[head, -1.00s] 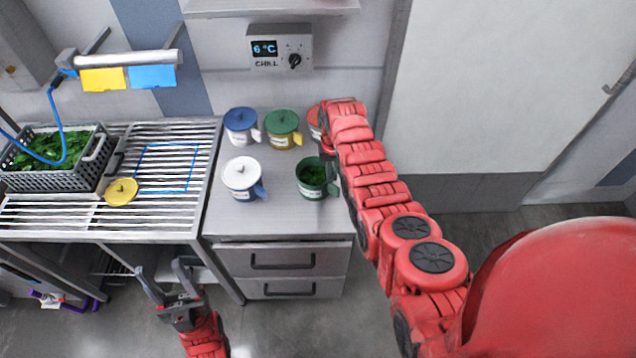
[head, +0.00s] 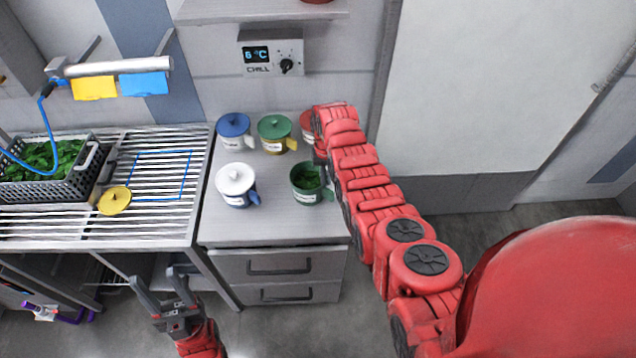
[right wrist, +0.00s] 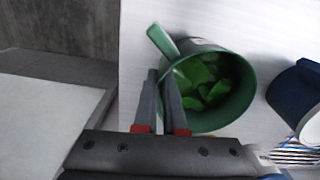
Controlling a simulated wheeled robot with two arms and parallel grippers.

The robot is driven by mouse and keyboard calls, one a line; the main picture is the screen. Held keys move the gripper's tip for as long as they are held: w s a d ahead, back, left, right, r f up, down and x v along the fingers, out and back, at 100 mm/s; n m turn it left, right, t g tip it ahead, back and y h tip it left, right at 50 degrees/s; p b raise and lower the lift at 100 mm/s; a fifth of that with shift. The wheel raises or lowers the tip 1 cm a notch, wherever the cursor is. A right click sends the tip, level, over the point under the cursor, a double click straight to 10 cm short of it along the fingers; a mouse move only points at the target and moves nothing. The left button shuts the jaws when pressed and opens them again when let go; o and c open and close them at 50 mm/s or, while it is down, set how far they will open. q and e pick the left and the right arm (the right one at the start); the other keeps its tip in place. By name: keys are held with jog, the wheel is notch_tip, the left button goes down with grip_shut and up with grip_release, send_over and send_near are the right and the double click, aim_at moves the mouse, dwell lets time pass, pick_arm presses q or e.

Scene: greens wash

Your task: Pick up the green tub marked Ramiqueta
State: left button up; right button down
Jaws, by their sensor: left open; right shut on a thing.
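The green tub (head: 305,185) stands at the front right of the steel counter, lidless with green leaves inside; its label is too small to read. In the right wrist view the tub (right wrist: 240,92) shows its open mouth and handle. My right gripper (right wrist: 160,80) is shut at the tub's near rim beside the handle, with the wall seemingly between its fingers. In the head view my right gripper (head: 323,165) is largely hidden by its arm. My left gripper (head: 153,278) is open and empty, low in front of the rack.
A white-lidded blue tub (head: 236,183) stands left of the green tub. Behind are a blue-lidded tub (head: 234,130), a green-lidded yellow tub (head: 276,135) and a partly hidden red one (head: 306,122). The slatted rack (head: 150,222) holds a crate (head: 82,184) of leaves and a yellow lid (head: 115,200).

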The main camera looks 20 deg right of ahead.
jog(key=shift+r, duration=0.15)
jog(key=shift+r+b, duration=0.4)
jog(key=shift+b, duration=0.1)
notch_tip(320, 180, up, 2)
jog(key=shift+r+b, duration=0.1)
jog(key=shift+b, duration=0.85)
jog(key=shift+s+a+r+p, duration=0.1)
jog(key=shift+s+a+p, duration=0.15)
jog(key=shift+p, duration=0.05)
jog(key=shift+s+a+r, duration=0.1)
jog(key=shift+s+a, duration=0.5)
jog(key=shift+s, duration=0.25)
jog(key=s+a+r+p, duration=0.1)
jog(key=s+a+p, duration=0.6)
jog(key=s+p, duration=0.3)
jog(key=shift+s+a+r+p, duration=0.15)
jog(key=shift+a+p, duration=0.15)
